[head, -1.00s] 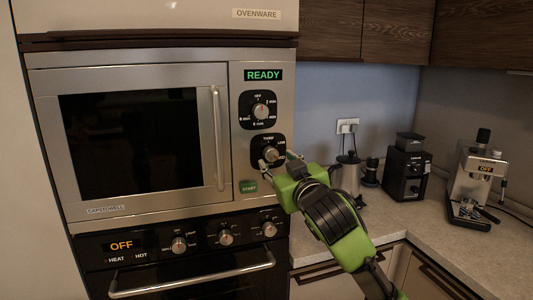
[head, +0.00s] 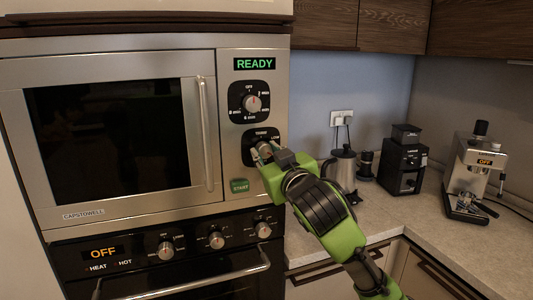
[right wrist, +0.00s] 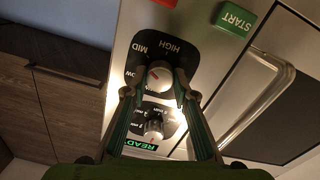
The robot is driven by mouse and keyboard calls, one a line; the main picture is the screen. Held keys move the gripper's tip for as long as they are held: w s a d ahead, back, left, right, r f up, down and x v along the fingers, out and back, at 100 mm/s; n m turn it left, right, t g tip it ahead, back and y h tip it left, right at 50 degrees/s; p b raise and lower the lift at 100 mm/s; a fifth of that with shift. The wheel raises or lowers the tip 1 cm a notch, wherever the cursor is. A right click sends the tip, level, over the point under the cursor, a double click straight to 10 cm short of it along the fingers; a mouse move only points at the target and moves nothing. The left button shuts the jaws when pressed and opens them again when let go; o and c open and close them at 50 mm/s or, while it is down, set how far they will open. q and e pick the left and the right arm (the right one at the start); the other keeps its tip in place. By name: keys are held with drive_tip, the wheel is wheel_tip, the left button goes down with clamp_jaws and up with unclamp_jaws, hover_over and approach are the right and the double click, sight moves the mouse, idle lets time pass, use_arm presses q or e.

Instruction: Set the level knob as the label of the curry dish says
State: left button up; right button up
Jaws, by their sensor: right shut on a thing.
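The level knob (right wrist: 160,77) is the lower of two dials on the microwave panel. In the right wrist view its plate shows HIGH, MID and LOW, with WARM partly hidden. A red mark shows on the knob's left side; I cannot tell exactly which label it meets. My right gripper (right wrist: 156,84) is shut on the knob, one finger on each side. In the head view the gripper (head: 262,151) covers much of the level dial (head: 258,134). The curry dish and its label are not in view. My left gripper is not in view.
The microwave door (head: 110,135) is shut and the display (head: 254,64) reads READY. The timer knob (head: 252,103) is just above the level dial, the green START button (head: 239,186) below. The oven (head: 180,265) is underneath. A kettle (head: 343,168), grinder (head: 403,160) and coffee machine (head: 468,172) stand right.

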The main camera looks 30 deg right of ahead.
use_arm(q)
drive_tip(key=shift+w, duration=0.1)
use_arm(e)
drive_tip(key=shift+m+p, duration=0.3)
drive_tip(key=shift+m, duration=0.3)
drive_tip(key=m+p, duration=0.1)
drive_tip(key=m, duration=0.2)
drive_tip(key=shift+r+p, duration=0.1)
drive_tip(key=shift+p, duration=0.25)
drive_tip(key=m+p, duration=0.2)
drive_tip(key=m, duration=0.1)
drive_tip(key=shift+m, duration=0.4)
use_arm(q)
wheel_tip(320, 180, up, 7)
drive_tip(key=p, duration=0.2)
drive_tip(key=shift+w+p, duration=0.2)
drive_tip(key=shift+p, duration=0.1)
use_arm(e)
drive_tip(key=shift+m, duration=1.8)
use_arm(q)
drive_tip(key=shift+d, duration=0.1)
use_arm(e)
drive_tip(key=o, duration=1.1)
drive_tip(key=shift+w, duration=0.15)
